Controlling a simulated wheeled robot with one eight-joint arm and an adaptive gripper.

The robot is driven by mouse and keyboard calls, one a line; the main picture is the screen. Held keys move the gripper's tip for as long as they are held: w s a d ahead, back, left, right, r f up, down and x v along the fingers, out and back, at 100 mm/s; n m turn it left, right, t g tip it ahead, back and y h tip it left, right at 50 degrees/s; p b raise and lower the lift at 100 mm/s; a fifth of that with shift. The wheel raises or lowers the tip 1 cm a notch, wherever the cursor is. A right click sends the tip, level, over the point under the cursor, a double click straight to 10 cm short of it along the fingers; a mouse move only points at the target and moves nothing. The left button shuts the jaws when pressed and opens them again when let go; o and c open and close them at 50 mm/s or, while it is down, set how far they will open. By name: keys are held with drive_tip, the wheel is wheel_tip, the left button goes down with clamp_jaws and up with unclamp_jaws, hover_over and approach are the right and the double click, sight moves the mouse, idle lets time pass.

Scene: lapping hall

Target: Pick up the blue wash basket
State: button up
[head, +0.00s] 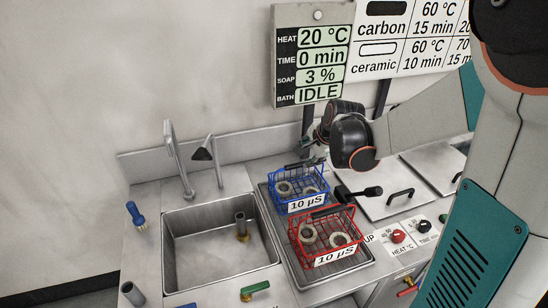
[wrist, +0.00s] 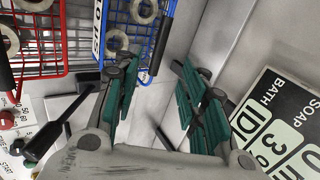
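The blue wash basket (head: 299,203) stands on a metal drain tray beside the sink, behind the red basket, with a "10 µS" tag on its front and pale rings inside. In the wrist view the blue basket (wrist: 122,34) shows at the top, with its black handle grip (wrist: 163,42) at its right side. My gripper (head: 308,160) is just above the back of the blue basket in the head view. In the wrist view my gripper (wrist: 156,68) has its green-padded fingers apart, with nothing held between them. Whether a finger touches the basket is unclear.
The red basket (head: 327,250) with a "10 µS" tag stands right in front of the blue one. The sink (head: 188,250) is to the left. Lidded baths (head: 375,198) and knobs lie to the right. The status sign (head: 312,52) hangs behind, showing "IDLE".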

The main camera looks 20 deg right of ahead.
sight(300, 164)
drive_tip(key=x, duration=0.3)
drive_tip(key=b+x, duration=0.1)
drive_tip(key=x, duration=0.2)
drive_tip(key=b+x, duration=0.1)
drive_tip(key=x, duration=0.2)
drive_tip(key=shift+w+d, duration=0.1)
drive_tip(key=shift+d, duration=0.25)
drive_tip(key=shift+b+x, duration=1.05)
drive_tip(key=shift+x, duration=1.55)
drive_tip(key=shift+d, duration=0.15)
drive_tip(key=shift+c, duration=0.6)
clamp_jaws()
